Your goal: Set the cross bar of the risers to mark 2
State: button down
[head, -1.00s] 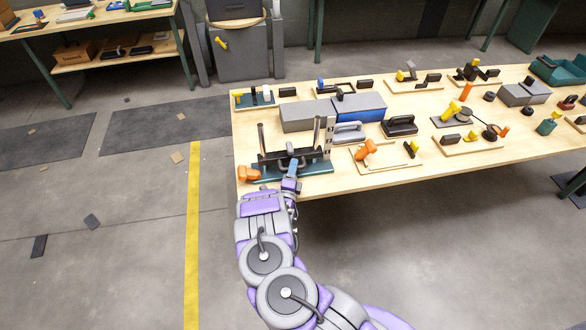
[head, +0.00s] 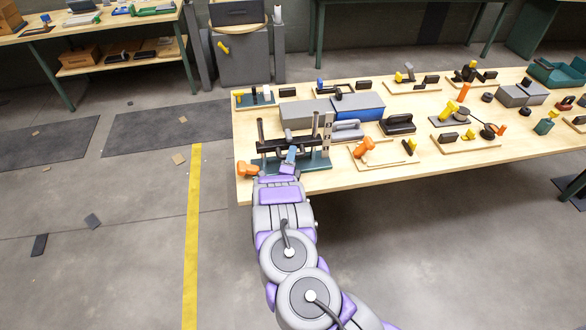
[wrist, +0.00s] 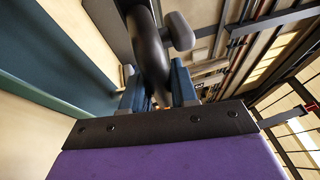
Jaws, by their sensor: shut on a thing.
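The black cross bar (head: 305,145) spans two upright risers, the left one (head: 261,130) and the right one (head: 316,122), on a teal base (head: 318,164). A pale scale plate (head: 328,130) with dark marks stands at the right riser; its marks are too small to read. The bar stands above the base and looks about level. My gripper (head: 291,155) is at the front middle of the bar, shut on it. In the wrist view, my blue fingers (wrist: 157,90) close around the bar's dark rounded middle part (wrist: 148,48); the exact contact is partly hidden.
An orange clamp-like piece (head: 247,168) lies left of the base. A board with an orange handle (head: 364,147) lies to the right. Grey and blue blocks (head: 357,108) stand behind the risers.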

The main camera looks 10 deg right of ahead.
jog(key=shift+r, duration=0.8)
jog(key=c, duration=1)
grip_release()
jog(key=shift+o, duration=0.2)
jog(key=p+v, duration=0.2)
jog(key=v, duration=1.5)
jog(key=shift+f, duration=0.15)
jog(key=shift+s+a, duration=0.1)
jog(key=shift+s, duration=0.05)
